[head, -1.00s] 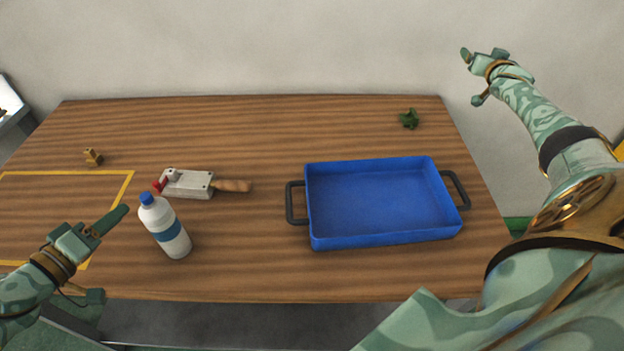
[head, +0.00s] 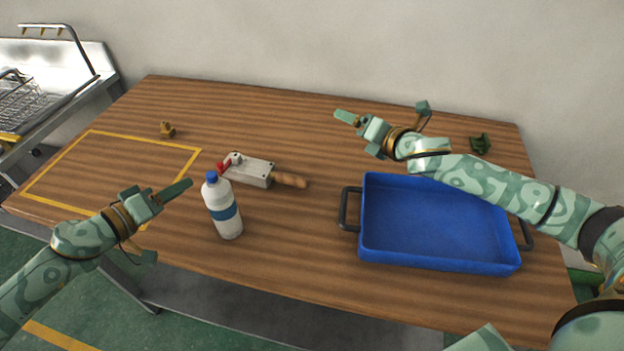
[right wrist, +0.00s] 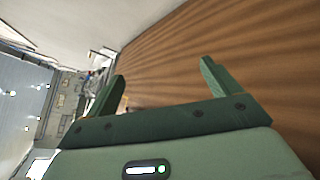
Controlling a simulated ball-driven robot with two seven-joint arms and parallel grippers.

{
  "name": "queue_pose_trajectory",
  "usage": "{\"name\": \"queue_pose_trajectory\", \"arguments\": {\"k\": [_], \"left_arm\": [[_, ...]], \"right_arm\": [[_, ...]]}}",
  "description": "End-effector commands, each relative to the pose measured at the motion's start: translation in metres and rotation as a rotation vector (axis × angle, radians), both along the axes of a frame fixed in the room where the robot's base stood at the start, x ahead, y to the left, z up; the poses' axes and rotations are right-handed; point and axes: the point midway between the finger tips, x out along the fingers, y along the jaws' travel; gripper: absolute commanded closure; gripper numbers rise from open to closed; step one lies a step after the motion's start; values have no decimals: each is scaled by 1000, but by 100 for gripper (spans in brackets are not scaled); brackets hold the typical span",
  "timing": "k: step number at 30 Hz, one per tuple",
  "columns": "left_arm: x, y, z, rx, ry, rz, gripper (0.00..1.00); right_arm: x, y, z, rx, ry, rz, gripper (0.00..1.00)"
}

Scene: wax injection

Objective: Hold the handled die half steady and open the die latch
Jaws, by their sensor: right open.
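The die (head: 251,171) is a flat silvery block lying on the table, left of the middle in the head view. Its wooden handle (head: 290,180) points right, and a red part (head: 223,168), seemingly the latch, sits at its left end. My left gripper (head: 168,222) is open and empty, to the left of the bottle and apart from the die. My right gripper (head: 384,112) is open and empty, above the table to the upper right of the die. Its spread fingers also show in the right wrist view (right wrist: 160,85).
A white bottle with a blue cap (head: 224,208) stands just in front of the die. A blue tray (head: 440,262) lies to the right, under my right arm. A small brass piece (head: 167,130) and a dark green piece (head: 480,144) lie farther back. Yellow tape (head: 70,155) marks the left area.

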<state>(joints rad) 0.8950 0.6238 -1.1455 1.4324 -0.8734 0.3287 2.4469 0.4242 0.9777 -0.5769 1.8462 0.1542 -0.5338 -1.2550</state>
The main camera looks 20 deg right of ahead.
Motion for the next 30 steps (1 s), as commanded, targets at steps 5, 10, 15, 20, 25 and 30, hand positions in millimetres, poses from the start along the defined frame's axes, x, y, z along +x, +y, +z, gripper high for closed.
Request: {"name": "queue_pose_trajectory", "arguments": {"k": [5,10,15,20,25,30], "left_arm": [[0,0,0,0,0,0,64],[0,0,0,0,0,0,64],[0,0,0,0,0,0,64],[0,0,0,0,0,0,64],[0,0,0,0,0,0,64],[0,0,0,0,0,0,64]], "right_arm": [[-50,95,-18,-380,-25,281,11],[-86,144,-22,-609,-78,457,11],[-96,162,-24,-693,-107,521,11],[-79,172,-32,-697,-108,524,11],[-46,187,-47,-696,-107,522,11],[-12,204,-62,-695,-107,522,11]]}}
